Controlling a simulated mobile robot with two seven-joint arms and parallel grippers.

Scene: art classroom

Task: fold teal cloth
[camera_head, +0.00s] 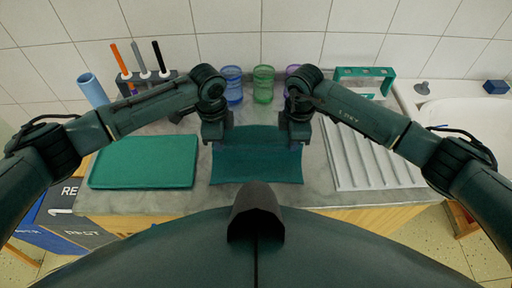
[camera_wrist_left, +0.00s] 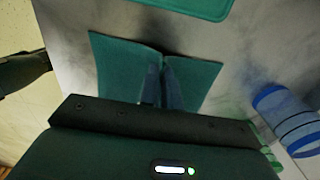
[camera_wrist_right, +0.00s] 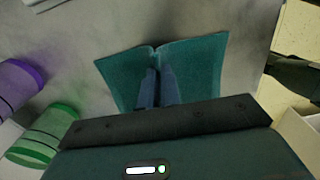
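The teal cloth (camera_head: 256,168) lies on the grey counter in front of me, at the middle of the head view. A darker band of it sags between my two grippers. My left gripper (camera_head: 217,143) is at the cloth's left edge, and my right gripper (camera_head: 296,143) is at its right edge. In the left wrist view the fingers (camera_wrist_left: 162,78) are close together, with the cloth (camera_wrist_left: 115,65) pinched and creased at their tips. The right wrist view shows the same: fingers (camera_wrist_right: 158,80) together on the creased cloth (camera_wrist_right: 200,65).
A green board (camera_head: 145,162) lies left of the cloth, and a white ribbed drainer (camera_head: 365,160) lies right. Blue (camera_head: 232,85), green (camera_head: 263,85) and purple cups stand behind. A tool rack (camera_head: 145,80) is at back left. A sink (camera_head: 465,115) is at far right.

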